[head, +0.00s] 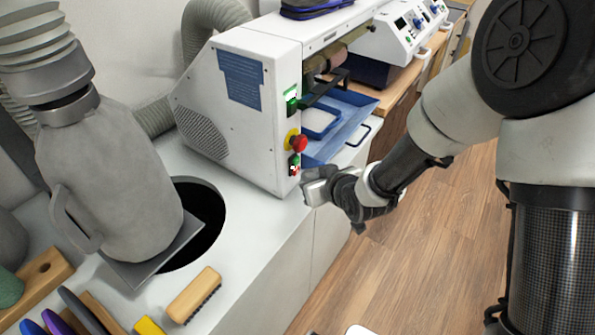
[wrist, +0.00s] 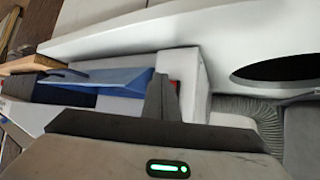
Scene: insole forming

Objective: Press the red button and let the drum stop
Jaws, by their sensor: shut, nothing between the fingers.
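The white machine (head: 240,110) stands on the bench with its controls on the narrow front face. A large red mushroom button (head: 299,143) on a yellow base sits mid-face. A smaller red button (head: 295,170) is lower, and a green button (head: 292,104) is higher. The brownish drum (head: 325,63) shows partly in the opening; whether it turns I cannot tell. My gripper (head: 308,186) is shut and empty, just right of and below the small red button. In the wrist view, the shut fingers (wrist: 161,95) partly hide a red patch (wrist: 174,90); contact cannot be told.
A blue tray (head: 340,130) with a handle juts out under the drum, close above my gripper. A wooden brush (head: 194,295) lies in front. Open floor (head: 420,270) is at right.

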